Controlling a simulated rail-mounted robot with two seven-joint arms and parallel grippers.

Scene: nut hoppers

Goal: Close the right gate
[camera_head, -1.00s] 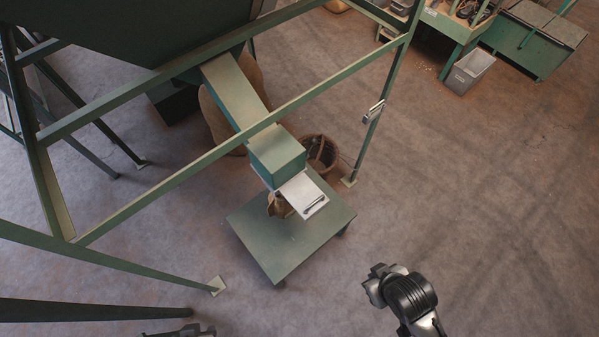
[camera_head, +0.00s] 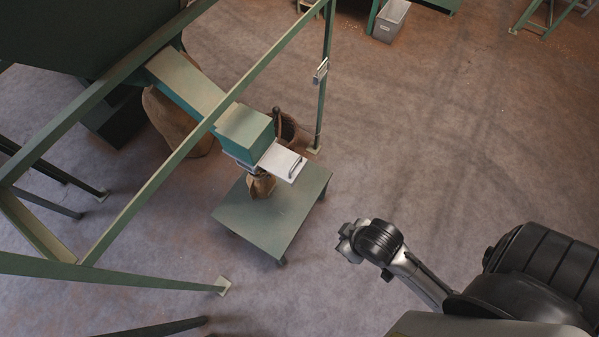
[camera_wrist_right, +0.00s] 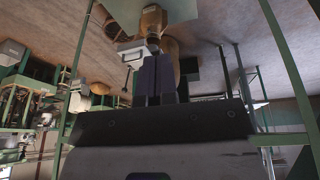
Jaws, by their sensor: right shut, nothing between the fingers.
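The gate (camera_head: 282,161) is a pale flat plate with a dark bar handle (camera_head: 295,168). It sticks out to the right from under the green chute's box-shaped end (camera_head: 245,133), above a green cart (camera_head: 270,217). A brown sack (camera_head: 262,185) hangs below it. My right gripper (camera_head: 347,241) is in front and to the right of the cart, well apart from the gate. In the right wrist view its fingers (camera_wrist_right: 155,80) are shut and empty, with the gate plate (camera_wrist_right: 132,51) beyond their tips. My left gripper is not in view.
Green frame posts and a long diagonal beam (camera_head: 160,185) stand left of and over the chute. A basket (camera_head: 286,126) and a large sack (camera_head: 178,122) stand behind it. A grey bin (camera_head: 391,20) is at the back. Floor to the right of the cart is clear.

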